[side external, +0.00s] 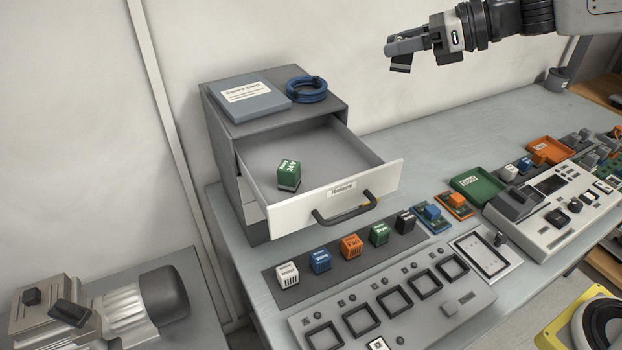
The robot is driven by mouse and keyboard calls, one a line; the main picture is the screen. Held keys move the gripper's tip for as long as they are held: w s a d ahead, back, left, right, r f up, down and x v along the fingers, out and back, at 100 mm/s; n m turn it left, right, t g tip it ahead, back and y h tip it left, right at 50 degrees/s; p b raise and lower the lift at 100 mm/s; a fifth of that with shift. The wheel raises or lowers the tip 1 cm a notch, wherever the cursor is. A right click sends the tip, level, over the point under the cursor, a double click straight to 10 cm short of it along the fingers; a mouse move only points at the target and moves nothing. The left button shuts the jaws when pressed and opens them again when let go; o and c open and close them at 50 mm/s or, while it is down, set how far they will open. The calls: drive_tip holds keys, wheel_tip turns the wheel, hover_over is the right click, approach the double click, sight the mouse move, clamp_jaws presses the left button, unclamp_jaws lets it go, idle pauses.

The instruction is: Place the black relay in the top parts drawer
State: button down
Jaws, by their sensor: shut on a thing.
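My gripper (421,58) is at the top right, high above the bench and to the right of the drawer unit. It is shut on a small dark block, mostly hidden by the fingers; I cannot tell whether this is a relay. A black relay (405,223) stands at the right end of the row on the dark mat, apart from my gripper. The top parts drawer (330,189), with a white front and a dark handle (346,212), is pulled open. A green relay (289,175) marked 24V stands inside it on the left; the rest of its floor is bare.
White (287,275), blue (320,261), orange (351,246) and green (379,233) relays share the mat. A grey binder (249,97) and a blue cable coil (307,89) lie on the cabinet. A panel with several square sockets (393,300) is in front. The bench behind the drawer's right is clear.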

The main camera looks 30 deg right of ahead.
drive_tip(key=s+a+n+g+y, duration=0.2)
drive_tip(key=s+n+g+y, duration=0.2)
drive_tip(key=s+n+g, duration=0.7)
drive_tip(key=f+m, duration=0.1)
drive_tip(key=f, duration=0.1)
drive_tip(key=f+m+t, duration=0.1)
drive_tip(key=f, duration=0.1)
drive_tip(key=shift+s+d+f, duration=0.2)
drive_tip(key=shift+f, duration=0.1)
hover_over(352, 167)
drive_tip(key=f, duration=0.8)
drive_tip(key=shift+s+d+f, duration=0.1)
drive_tip(key=shift+s+f, duration=0.15)
drive_tip(key=shift+s, duration=0.1)
drive_tip(key=shift+w+f, duration=0.4)
